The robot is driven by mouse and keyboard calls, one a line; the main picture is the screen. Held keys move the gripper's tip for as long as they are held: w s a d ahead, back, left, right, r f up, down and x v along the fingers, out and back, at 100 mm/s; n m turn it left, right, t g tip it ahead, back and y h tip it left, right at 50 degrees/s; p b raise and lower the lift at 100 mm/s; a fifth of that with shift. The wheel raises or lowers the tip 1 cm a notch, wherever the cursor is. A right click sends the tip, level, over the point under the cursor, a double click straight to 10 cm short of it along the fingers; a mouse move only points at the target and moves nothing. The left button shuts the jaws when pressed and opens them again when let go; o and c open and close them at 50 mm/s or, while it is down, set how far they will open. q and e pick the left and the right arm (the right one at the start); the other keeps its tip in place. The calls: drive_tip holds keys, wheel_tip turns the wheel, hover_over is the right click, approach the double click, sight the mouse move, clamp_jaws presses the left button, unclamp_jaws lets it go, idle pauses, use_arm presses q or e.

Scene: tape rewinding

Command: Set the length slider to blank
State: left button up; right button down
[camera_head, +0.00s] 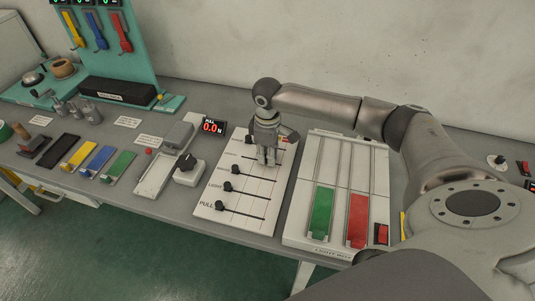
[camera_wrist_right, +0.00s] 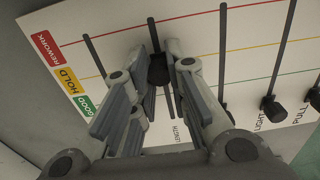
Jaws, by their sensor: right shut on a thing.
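The white slider panel (camera_head: 240,215) lies on the grey bench, with several black knobs in slots. My right gripper (camera_head: 267,160) points down over its upper right part. In the right wrist view the gripper (camera_wrist_right: 160,64) is shut on a black knob (camera_wrist_right: 158,72), in the slot above the word LENGTH. The knob stands partway along the slot, near the yellow line; its exact level is hard to tell. Red REWORK (camera_wrist_right: 53,48), yellow HOLD (camera_wrist_right: 70,80) and green GOOD (camera_wrist_right: 84,106) labels sit at the panel's left edge. The head view hides this knob. My left gripper is not in view.
Other slider knobs (camera_wrist_right: 272,108) stand to the right in the wrist view. A white box (camera_head: 298,205) with green and red slides is right of the panel.

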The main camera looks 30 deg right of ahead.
sight(241, 156)
drive_tip(key=w+a, duration=0.2)
drive_tip(key=w, duration=0.1)
drive_tip(key=w+a, duration=0.3)
drive_tip(key=shift+w+a, duration=0.15)
drive_tip(key=shift+a, duration=0.05)
drive_tip(key=shift+r, duration=0.1)
drive_tip(key=shift+w, duration=0.1)
drive_tip(key=c, duration=1.4)
unclamp_jaws()
drive_tip(key=shift+a, duration=0.1)
drive_tip(key=shift+o, duration=0.2)
wheel_tip(241, 156, up, 12)
drive_tip(key=shift+p, duration=0.3)
